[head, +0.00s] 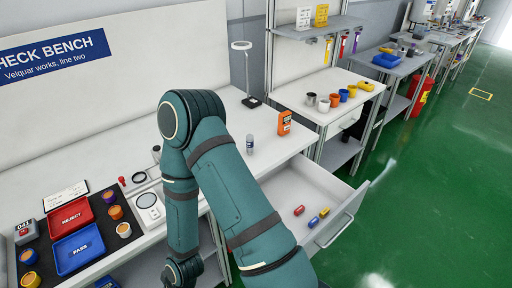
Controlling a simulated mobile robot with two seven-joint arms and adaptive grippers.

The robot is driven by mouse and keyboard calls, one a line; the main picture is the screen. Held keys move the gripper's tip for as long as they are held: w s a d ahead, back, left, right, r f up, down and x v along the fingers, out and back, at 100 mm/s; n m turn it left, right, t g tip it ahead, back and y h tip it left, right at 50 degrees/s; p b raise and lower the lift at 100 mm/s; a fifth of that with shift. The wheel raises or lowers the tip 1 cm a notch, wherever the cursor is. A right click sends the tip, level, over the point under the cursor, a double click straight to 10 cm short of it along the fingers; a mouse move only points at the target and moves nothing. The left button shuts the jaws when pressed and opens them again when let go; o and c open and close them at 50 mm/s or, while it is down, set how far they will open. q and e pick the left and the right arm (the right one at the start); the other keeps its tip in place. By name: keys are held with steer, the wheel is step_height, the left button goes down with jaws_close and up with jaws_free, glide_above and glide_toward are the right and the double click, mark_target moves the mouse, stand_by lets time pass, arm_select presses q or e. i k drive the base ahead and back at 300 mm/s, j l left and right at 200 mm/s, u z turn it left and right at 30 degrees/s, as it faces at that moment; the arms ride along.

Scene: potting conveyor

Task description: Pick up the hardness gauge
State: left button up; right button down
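An orange handheld instrument (284,122) with a dark face stands upright near the right end of the white bench top; it looks like the hardness gauge, but its label is too small to read. A small clear bottle with a blue label (250,145) stands to its left. One of my teal arms crosses the middle of the view, bent at the elbow, its lower part hanging down in front of the bench. Neither of my grippers shows in the head view. The arm links are apart from the orange instrument in the picture.
An open drawer (341,222) below holds several small coloured pieces. A red REJECT tray (70,217) and blue PASS tray (78,248) lie at left among coloured cups. A desk lamp (247,75) stands behind. Bench top around the orange instrument is mostly clear.

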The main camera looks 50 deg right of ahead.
mark_target(250, 141)
steer(key=k+z, duration=0.3)
steer(key=k+l+z, duration=0.1)
steer(key=z, duration=0.6)
steer(key=j+z, duration=0.15)
steer(key=z, duration=0.8)
steer(key=k+j, duration=0.1)
steer(key=j, duration=0.35)
steer(key=k+j, duration=0.15)
steer(key=j, duration=0.3)
